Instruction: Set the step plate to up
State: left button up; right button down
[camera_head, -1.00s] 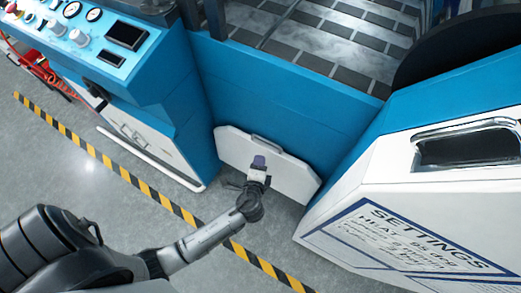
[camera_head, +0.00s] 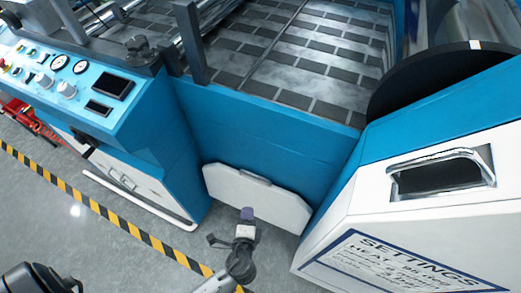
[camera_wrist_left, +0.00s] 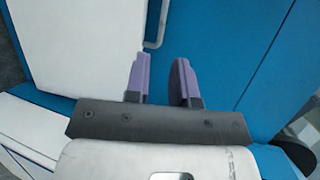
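The step plate (camera_head: 270,202) is a white panel with cut corners at the foot of the blue machine front. It looks upright, close against the blue panel, with its handle (camera_head: 255,178) along the top edge. In the left wrist view the plate (camera_wrist_left: 85,45) fills the upper left, and its metal handle (camera_wrist_left: 161,25) lies ahead of the fingers. My left gripper (camera_head: 247,213) is in front of the plate's lower edge, apart from the handle. Its purple fingers (camera_wrist_left: 160,65) are spread with nothing between them. My right gripper is out of view.
A blue control cabinet (camera_head: 140,150) stands to the left and a white settings housing (camera_head: 400,225) to the right, flanking the plate. A yellow-black floor stripe (camera_head: 125,228) crosses in front. The grey floor (camera_head: 110,265) there is clear.

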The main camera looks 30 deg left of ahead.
pick_arm(q)
jog(key=s+n+g+h, duration=0.3)
jog(key=s+n+g, duration=0.35)
jog(key=n, duration=0.35)
jog(key=s+a+r+g+h+p, duration=0.1)
jog(key=s+r+p, duration=0.2)
jog(key=r+p, duration=0.3)
jog(key=s+r+n+g+h+p, duration=0.1)
jog(key=s+r+h+p, duration=0.15)
jog(key=r+p, duration=0.35)
jog(key=s+a+r+g+h+p, duration=0.1)
jog(key=s+r+p, duration=0.25)
jog(key=r, duration=0.45)
notch_tip(320, 180, up, 36)
jog(key=p, duration=3.7)
jog(key=shift+r, duration=0.25)
jog(key=shift+f+t, duration=0.1)
jog(key=shift+t, duration=0.15)
